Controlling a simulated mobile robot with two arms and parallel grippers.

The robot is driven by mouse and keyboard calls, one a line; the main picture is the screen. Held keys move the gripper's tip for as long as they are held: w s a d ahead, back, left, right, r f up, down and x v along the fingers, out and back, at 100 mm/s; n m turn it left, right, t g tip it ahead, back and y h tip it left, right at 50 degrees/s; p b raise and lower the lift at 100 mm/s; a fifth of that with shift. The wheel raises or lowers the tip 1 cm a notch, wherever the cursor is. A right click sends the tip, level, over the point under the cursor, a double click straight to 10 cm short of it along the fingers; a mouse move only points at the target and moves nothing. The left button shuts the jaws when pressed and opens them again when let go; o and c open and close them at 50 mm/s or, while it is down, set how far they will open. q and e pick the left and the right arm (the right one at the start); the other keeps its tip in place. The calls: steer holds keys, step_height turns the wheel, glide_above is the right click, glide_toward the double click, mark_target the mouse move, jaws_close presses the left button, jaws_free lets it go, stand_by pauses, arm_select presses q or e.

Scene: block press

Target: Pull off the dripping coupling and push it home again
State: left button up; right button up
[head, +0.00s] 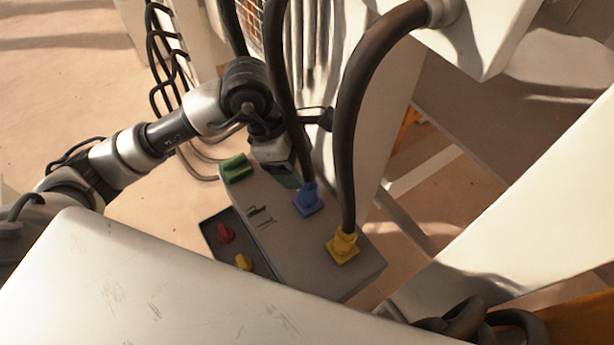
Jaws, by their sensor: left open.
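A grey manifold box (285,240) stands below the press with hoses plugged into its top. A dark hose ends in a blue coupling (307,200), and another ends in a yellow coupling (343,245). Both sit upright on the box. A green plate (288,180) shows partly at the box's far end. A third hose (236,30) runs down behind my left wrist, and its lower end is hidden. My left gripper (280,163) is open above the far end of the box, by the green plate; its fingers are largely hidden. No drip is visible. My right gripper is out of view.
A dark tray beside the box holds a red piece (225,233) and a yellow piece (243,262). White panels crowd the foreground and right. Black cables (160,60) hang at the upper left.

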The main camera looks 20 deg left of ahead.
arm_select(q)
steer(key=shift+v, duration=1.75)
steer(key=shift+f, duration=0.1)
